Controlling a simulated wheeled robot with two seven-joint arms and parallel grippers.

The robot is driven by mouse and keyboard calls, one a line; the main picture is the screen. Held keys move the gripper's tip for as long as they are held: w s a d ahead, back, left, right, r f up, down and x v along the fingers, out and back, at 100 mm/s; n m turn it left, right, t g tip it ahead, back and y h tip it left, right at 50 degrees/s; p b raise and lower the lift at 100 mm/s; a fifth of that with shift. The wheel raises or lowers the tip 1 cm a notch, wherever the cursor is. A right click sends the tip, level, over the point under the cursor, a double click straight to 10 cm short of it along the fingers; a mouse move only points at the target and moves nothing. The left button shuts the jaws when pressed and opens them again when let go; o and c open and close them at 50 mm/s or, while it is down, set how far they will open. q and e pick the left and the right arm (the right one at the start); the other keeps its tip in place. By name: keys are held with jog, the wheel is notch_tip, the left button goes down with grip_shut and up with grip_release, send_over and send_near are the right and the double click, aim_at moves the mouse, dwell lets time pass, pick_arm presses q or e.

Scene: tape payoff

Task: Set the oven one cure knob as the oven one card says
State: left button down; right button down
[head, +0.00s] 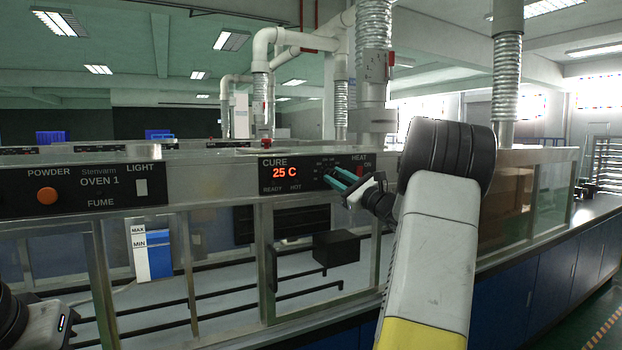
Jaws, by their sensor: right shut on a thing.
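The oven one control panel (292,184) has a CURE section with a red display (286,172) reading 25 C and READY and HOT labels below it. My right gripper (338,178) has teal fingers shut at the dial just right of the display. The cure knob is mostly hidden between and behind the fingers, so its pointer setting cannot be read. Small dial marks show above the fingers, too small to read. I cannot make out an oven one card. My left arm (35,322) enters at the lower left corner; its fingers are out of frame.
A HEAT switch (359,172) sits just right of my right fingers. Behind the glass are a MAX/MIN gauge (152,254) and a black box (336,247).

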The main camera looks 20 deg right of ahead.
jog(key=shift+f+m+h, duration=0.2)
jog(key=shift+m+h, duration=0.1)
jog(key=shift+m, duration=0.6)
jog(key=c, duration=1.1)
grip_release()
jog(key=shift+r, duration=0.1)
jog(key=v, duration=0.7)
jog(key=shift+s+f, duration=0.25)
jog(key=shift+s, duration=0.1)
